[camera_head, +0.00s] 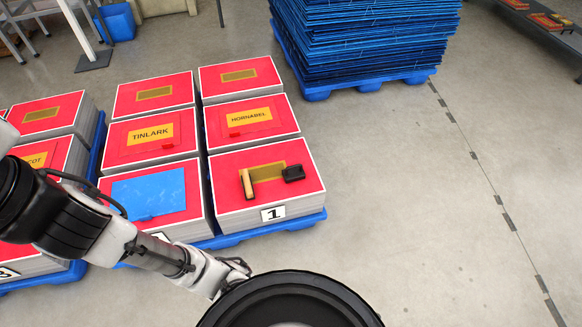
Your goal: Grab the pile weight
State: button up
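A small black block (293,173) lies on the right part of the red top of the front-right pile (268,204), marked with a "1" label; it looks like the pile weight. Left of it on the same top is a tan and black upright-looking piece (248,184), at the left end of a yellow panel; I cannot tell which tool it is. My arm reaches in from the left, and its end with my gripper (236,268) is low in front of this pile, apart from the block. The fingers are too small and partly hidden by a black round part to show their opening.
Several red-topped piles stand on blue pallets, including ones reading TINLARK (150,133) and HORNABEL (249,117). A blue sheet (149,193) lies on the neighbouring pile. A tall blue stack (365,40) stands behind. The floor (420,200) to the right is clear.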

aim_at(293, 173)
jog(key=k, duration=0.15)
jog(key=i, duration=0.65)
jog(key=i+j+z, duration=0.1)
jog(key=i, duration=0.55)
